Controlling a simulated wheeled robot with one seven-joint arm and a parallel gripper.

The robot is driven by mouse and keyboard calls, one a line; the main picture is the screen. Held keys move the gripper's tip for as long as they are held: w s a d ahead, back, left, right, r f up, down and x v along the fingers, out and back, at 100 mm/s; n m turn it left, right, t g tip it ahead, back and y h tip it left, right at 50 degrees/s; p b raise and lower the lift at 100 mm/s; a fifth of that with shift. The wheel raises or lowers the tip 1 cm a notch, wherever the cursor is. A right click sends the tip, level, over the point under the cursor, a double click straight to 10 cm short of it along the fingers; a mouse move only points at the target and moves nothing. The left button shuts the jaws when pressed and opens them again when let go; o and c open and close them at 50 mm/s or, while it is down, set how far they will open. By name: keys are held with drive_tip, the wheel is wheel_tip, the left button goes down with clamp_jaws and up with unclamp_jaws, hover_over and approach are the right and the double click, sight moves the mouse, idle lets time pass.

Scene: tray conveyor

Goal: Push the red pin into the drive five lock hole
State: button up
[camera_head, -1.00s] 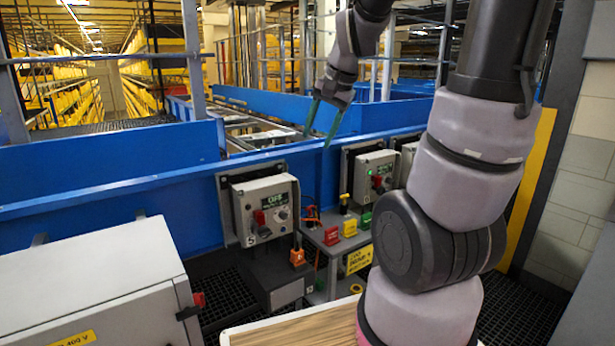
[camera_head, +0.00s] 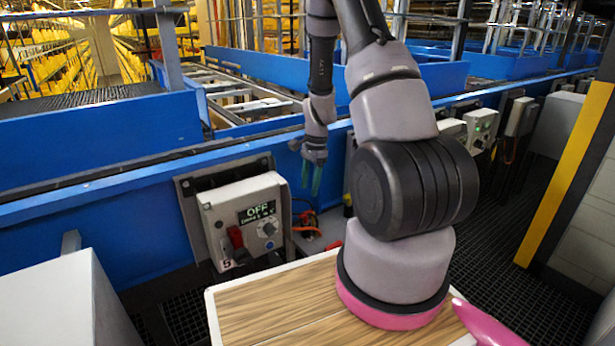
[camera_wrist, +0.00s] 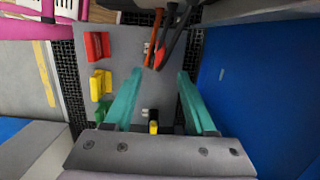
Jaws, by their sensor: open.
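My gripper (camera_head: 311,182) is open and empty, with teal fingers pointing down right of the box, above a small grey bench. It also shows in the wrist view (camera_wrist: 159,76). There, an orange-red rod-like thing (camera_wrist: 154,38) lies beyond the fingertips, beside dark ones; I cannot tell if it is the red pin. A red block (camera_wrist: 92,46) lies left of the fingers.
Yellow (camera_wrist: 101,84) and green (camera_wrist: 102,110) blocks lie on the grey bench (camera_wrist: 122,48). A blue conveyor wall (camera_head: 110,180) runs behind the box. A wood-topped surface (camera_head: 270,300) is in front, and a grey cabinet (camera_head: 75,300) is at the left.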

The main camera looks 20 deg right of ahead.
sight(305, 212)
drive_tip(key=f, duration=0.3)
drive_tip(key=a+f, duration=0.1)
drive_tip(key=f, duration=0.6)
drive_tip(key=shift+s+a+f, duration=0.2)
drive_tip(key=shift+a, duration=0.1)
drive_tip(key=shift+c, duration=0.3)
clamp_jaws()
drive_tip(key=shift+r, duration=0.35)
drive_tip(key=shift+r, duration=2.45)
drive_tip(key=shift+r, duration=0.1)
drive_tip(key=shift+r, duration=1.95)
